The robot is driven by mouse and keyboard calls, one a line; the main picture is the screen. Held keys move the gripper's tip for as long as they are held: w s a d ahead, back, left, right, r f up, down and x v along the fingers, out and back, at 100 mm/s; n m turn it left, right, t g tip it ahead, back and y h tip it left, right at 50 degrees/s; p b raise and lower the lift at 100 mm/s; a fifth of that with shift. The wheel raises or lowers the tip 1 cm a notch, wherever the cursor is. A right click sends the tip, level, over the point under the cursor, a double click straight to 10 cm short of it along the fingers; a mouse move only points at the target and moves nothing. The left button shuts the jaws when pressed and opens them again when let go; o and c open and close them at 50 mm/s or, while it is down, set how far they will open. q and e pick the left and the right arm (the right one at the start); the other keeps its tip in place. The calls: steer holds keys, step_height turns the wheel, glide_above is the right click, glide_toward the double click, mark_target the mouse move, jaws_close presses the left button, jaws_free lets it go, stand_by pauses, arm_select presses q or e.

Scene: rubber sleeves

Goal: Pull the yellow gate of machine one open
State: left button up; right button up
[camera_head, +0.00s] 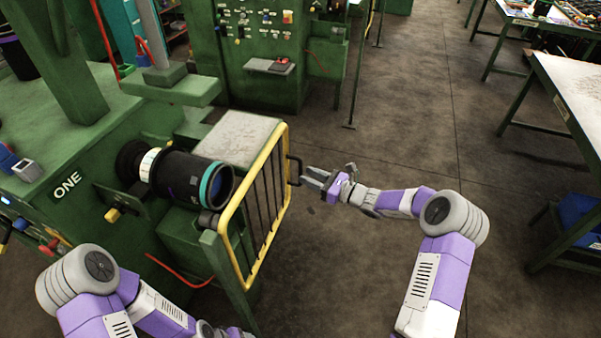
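The yellow gate (254,174) of machine one is a yellow tube frame with dark vertical bars. It stands upright at the right front of the green machine marked ONE (68,186), beside the black cylinder with a teal ring (216,184). A dark handle (296,170) sticks out from its right side. My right gripper (308,179) is just right of the handle, with its fingers pointing left at it. The fingers look apart with nothing between them; contact with the handle is not clear. My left arm is at the bottom left; its gripper is out of view.
A grey-topped block (236,138) sits behind the gate. A green control cabinet (262,45) stands at the back. Work tables (575,95) line the right side. The floor (400,120) right of the gate is mostly clear around my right arm.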

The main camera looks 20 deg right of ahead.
mark_target(300, 173)
steer(key=shift+x, duration=1.95)
steer(key=shift+s, duration=0.1)
jaws_close()
